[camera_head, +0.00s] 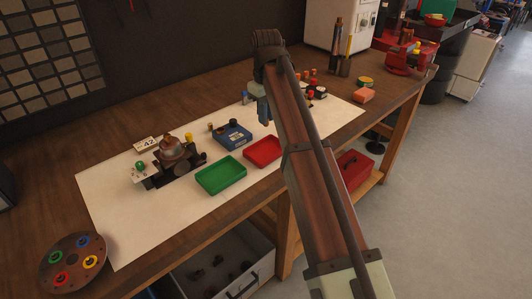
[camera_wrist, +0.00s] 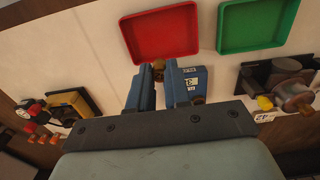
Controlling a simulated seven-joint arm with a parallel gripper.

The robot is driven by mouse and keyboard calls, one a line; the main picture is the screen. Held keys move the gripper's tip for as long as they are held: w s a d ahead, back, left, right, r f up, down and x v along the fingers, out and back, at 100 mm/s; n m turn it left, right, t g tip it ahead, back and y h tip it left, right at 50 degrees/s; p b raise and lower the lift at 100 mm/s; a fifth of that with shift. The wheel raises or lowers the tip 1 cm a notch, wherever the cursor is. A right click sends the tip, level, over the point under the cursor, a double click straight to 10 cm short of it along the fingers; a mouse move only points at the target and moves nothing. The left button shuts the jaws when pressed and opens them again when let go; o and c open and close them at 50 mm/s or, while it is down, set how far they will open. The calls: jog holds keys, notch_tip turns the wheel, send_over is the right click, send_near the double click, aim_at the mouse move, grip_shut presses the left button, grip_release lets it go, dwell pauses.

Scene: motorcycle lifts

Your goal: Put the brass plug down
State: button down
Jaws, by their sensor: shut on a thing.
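The brass plug (camera_wrist: 158,65) shows as a small brass-coloured piece between my fingertips in the wrist view. My gripper (camera_wrist: 159,72) is shut on it, and the fingers cover part of it. In the head view my gripper (camera_head: 263,108) hangs over the white mat, right of the blue box, and the plug cannot be made out there. The blue box (camera_head: 232,135) stands on the mat with small brass-coloured pieces by it. In the wrist view the blue box (camera_wrist: 191,82) is close beside my right finger; I cannot tell if they touch.
A red tray (camera_head: 262,151) and a green tray (camera_head: 221,175) lie along the mat's front edge. A black fixture with a copper-coloured round part (camera_head: 173,148) stands left. Several red-topped pieces stand right of my gripper. Bare white mat (camera_head: 121,215) lies at the front left.

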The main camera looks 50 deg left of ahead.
jog(key=n, duration=0.3)
jog(key=shift+s+d+n, duration=0.1)
jog(key=shift+d+n, duration=0.05)
jog(key=shift+n, duration=0.15)
jog(key=shift+f, duration=0.35)
send_near(266, 153)
jog(key=shift+f, duration=2.65)
jog(key=shift+f, duration=0.2)
jog(key=c, duration=1.1)
grip_release()
jog(key=shift+r, duration=0.15)
notch_tip(266, 153, up, 12)
jog(key=shift+r, duration=0.1)
jog(key=shift+o, duration=0.4)
